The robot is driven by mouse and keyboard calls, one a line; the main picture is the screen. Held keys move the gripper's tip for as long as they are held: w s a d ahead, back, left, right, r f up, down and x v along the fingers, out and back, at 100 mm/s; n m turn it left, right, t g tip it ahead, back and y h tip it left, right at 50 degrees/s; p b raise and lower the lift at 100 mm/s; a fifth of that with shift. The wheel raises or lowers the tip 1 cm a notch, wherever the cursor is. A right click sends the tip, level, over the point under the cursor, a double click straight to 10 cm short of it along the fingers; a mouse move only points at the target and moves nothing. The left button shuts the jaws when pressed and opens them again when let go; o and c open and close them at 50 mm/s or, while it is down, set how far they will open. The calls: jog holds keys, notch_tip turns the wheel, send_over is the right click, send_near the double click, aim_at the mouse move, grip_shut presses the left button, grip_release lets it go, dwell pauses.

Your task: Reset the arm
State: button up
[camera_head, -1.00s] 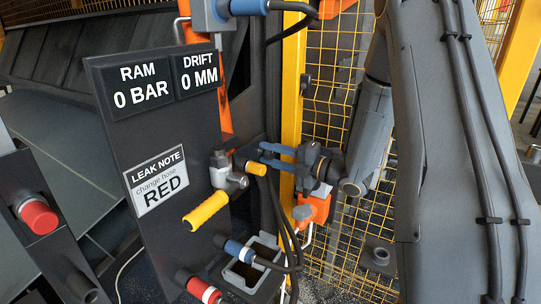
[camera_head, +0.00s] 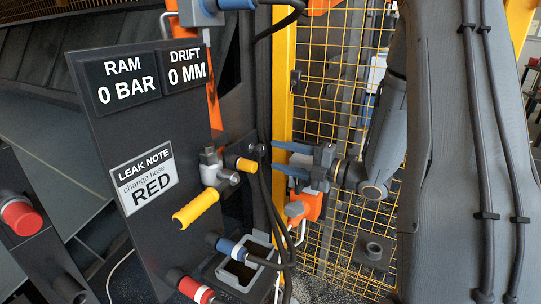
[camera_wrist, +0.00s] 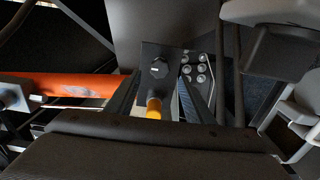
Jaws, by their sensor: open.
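My gripper (camera_head: 290,160) has two blue fingers, spread apart and pointing left in the head view. It is empty. Its fingertips are just right of a short yellow-ended fitting (camera_head: 246,165) on the dark panel; I see a small gap between them. In the wrist view the orange-yellow end of a fitting (camera_wrist: 154,108) shows below a dark plate (camera_wrist: 158,68), between the dark edges of my gripper (camera_wrist: 160,95).
A dark panel (camera_head: 100,135) carries a valve with a yellow handle (camera_head: 196,208), RAM and DRIFT readouts and a leak note (camera_head: 144,178) reading "change hose RED". Blue-banded (camera_head: 231,247) and red-banded (camera_head: 195,290) hose ends are below. A yellow mesh fence (camera_head: 335,90) stands behind.

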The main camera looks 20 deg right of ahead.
jog(key=shift+s+d, duration=0.35)
jog(key=w+d+f+m+h+p, duration=0.1)
jog(key=w+f+m+h+p, duration=0.1)
jog(key=w+m+h, duration=0.35)
jog(key=s+d+f+m+g+h+p, duration=0.15)
jog(key=s+m+g+h, duration=0.25)
jog(key=s+m+h, duration=0.45)
jog(key=s+a+m+g, duration=0.2)
jog(key=s+m+g, duration=0.1)
jog(key=s, duration=0.4)
jog(key=s+a+r+m+g+p, duration=0.1)
jog(key=s+a+m+g, duration=0.1)
jog(key=s+m, duration=0.3)
jog(key=s+a+m+g+y+p, duration=0.1)
jog(key=s+a+m+g, duration=0.2)
jog(key=s, duration=0.7)
jog(key=shift+r+m+g, duration=0.4)
jog(key=shift+m, duration=0.7)
